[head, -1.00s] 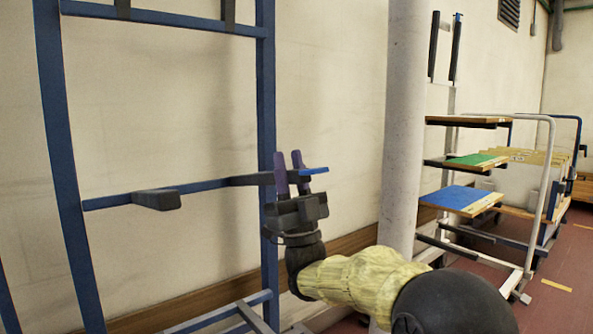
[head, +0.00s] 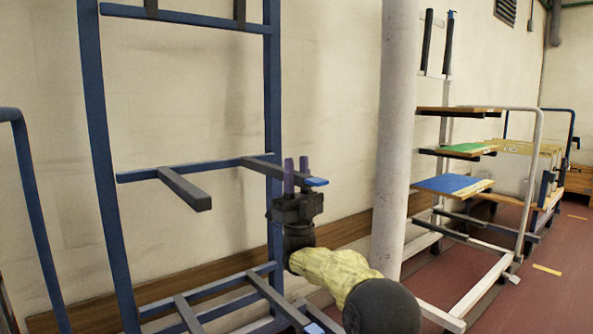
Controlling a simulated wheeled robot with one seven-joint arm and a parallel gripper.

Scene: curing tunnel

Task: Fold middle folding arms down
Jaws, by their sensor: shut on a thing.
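The blue rack (head: 100,140) stands at the left against the wall, with a middle crossbar (head: 225,164). The left middle folding arm (head: 185,188), dark grey, sticks out from that bar toward me. The right middle folding arm (head: 264,166) also sticks out, with a blue tip (head: 316,182). My gripper (head: 297,170) comes from below, its purple fingers pointing up, one on each side of the right arm near its tip. It is shut on that arm; the exact contact is partly hidden.
Upper arms (head: 240,10) stand upright at the top crossbar. Lower arms (head: 187,314) stick out near the floor. A pale column (head: 394,140) stands right of the rack. Beyond it is a cart with boards (head: 455,186). Red floor (head: 548,290) is clear at right.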

